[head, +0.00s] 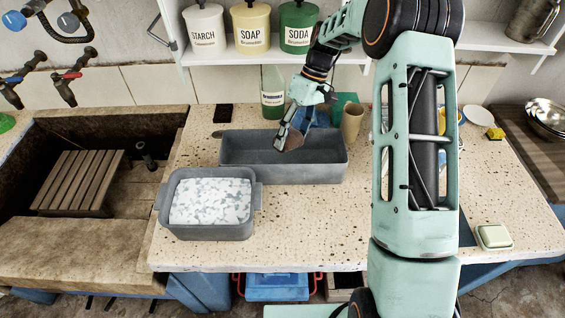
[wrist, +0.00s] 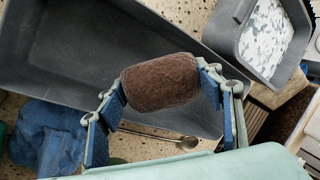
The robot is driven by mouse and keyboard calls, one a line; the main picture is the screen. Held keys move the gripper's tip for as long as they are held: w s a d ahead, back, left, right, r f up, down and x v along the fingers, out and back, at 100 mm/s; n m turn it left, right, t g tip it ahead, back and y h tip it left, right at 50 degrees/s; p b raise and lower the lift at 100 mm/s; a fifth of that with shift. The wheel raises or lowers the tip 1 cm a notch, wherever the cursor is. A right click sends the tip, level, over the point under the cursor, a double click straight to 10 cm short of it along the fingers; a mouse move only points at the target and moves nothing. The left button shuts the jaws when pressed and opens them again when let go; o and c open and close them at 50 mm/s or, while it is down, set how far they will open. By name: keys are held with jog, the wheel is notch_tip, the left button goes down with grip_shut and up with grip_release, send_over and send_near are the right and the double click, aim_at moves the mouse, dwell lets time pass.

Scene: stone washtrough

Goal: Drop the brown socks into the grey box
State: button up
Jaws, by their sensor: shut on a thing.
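The brown socks (wrist: 160,82) are a rolled bundle between the two blue-padded fingers of my gripper (wrist: 165,92) in the wrist view. My gripper (head: 287,140) is shut on them. In the head view the brown socks (head: 294,139) show just over the long grey box (head: 320,172). The socks appear to be above the box's inside near its back wall; their exact height is hard to tell. The grey box (wrist: 110,55) looks empty in the wrist view.
A grey tub (head: 205,232) with a white-and-grey speckled filling stands left of the box. Blue cloth (wrist: 45,130) and a spoon (wrist: 187,143) lie behind the box. A tan cup (head: 352,125) and green bottle (head: 272,95) stand behind it. A stone basin (head: 60,240) is at left.

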jog(key=shift+f, duration=0.45)
jog(key=o, duration=1.3)
jog(key=v, duration=1.2)
jog(key=shift+r, duration=0.15)
